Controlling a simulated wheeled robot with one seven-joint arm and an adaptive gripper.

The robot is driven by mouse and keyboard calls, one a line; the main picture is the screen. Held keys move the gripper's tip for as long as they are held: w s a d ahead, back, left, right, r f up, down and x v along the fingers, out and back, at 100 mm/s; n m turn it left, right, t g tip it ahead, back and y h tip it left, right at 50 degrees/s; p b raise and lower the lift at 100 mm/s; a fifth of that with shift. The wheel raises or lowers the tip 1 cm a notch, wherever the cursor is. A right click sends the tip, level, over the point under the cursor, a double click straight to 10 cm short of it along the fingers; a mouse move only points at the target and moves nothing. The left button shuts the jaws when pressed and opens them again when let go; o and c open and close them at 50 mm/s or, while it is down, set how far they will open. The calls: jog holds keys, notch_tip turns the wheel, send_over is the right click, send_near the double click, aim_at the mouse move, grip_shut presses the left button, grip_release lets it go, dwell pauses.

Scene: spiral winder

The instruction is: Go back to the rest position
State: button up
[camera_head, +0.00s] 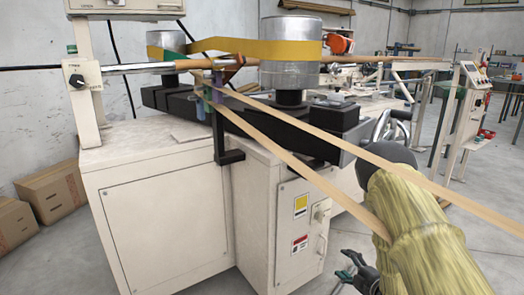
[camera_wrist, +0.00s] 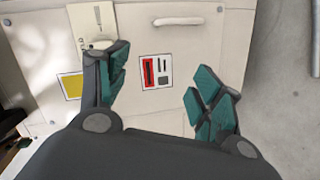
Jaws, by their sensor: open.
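My gripper (camera_head: 348,276) is low at the bottom right of the head view, in front of the winder's cabinet (camera_head: 150,225) and apart from it. In the wrist view, my gripper (camera_wrist: 165,92) has its two teal-padded fingers spread wide with nothing between them. Beyond the fingers are the cabinet's door with a red label (camera_wrist: 155,78), a yellow label (camera_wrist: 70,87) and a pale handle (camera_wrist: 180,21). Part of the gripper is cut off by the bottom edge of the head view.
Two metal drums (camera_head: 290,75) carry a yellow belt (camera_head: 240,47) on top of the machine. Tan strips (camera_head: 310,175) run from the machine towards the lower right, close to my sleeved arm. Cardboard boxes (camera_head: 50,193) stand at left. A control stand (camera_head: 465,120) stands at right on open floor.

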jog(key=s+a+f+m+g+h, duration=0.2)
jog(key=s+f+m+g+h, duration=0.15)
jog(key=s+f+m, duration=0.6)
jog(key=s+a+f+m+g+h, duration=0.3)
jog(key=s+f, duration=0.4)
jog(key=s, duration=0.8)
jog(key=s+a+m+g, duration=0.3)
jog(key=s+g, duration=0.1)
jog(key=s, duration=0.9)
jog(key=s+a+m+g, duration=0.3)
jog(key=s+m+g, duration=0.1)
jog(key=s, duration=1)
notch_tip(320, 180, up, 32)
jog(key=w+p, duration=0.1)
jog(key=p, duration=3.1)
jog(key=shift+d+f+y+p, duration=0.15)
jog(key=shift+d+y+p, duration=0.15)
jog(key=shift+y+p, duration=0.05)
jog(key=shift+n, duration=0.25)
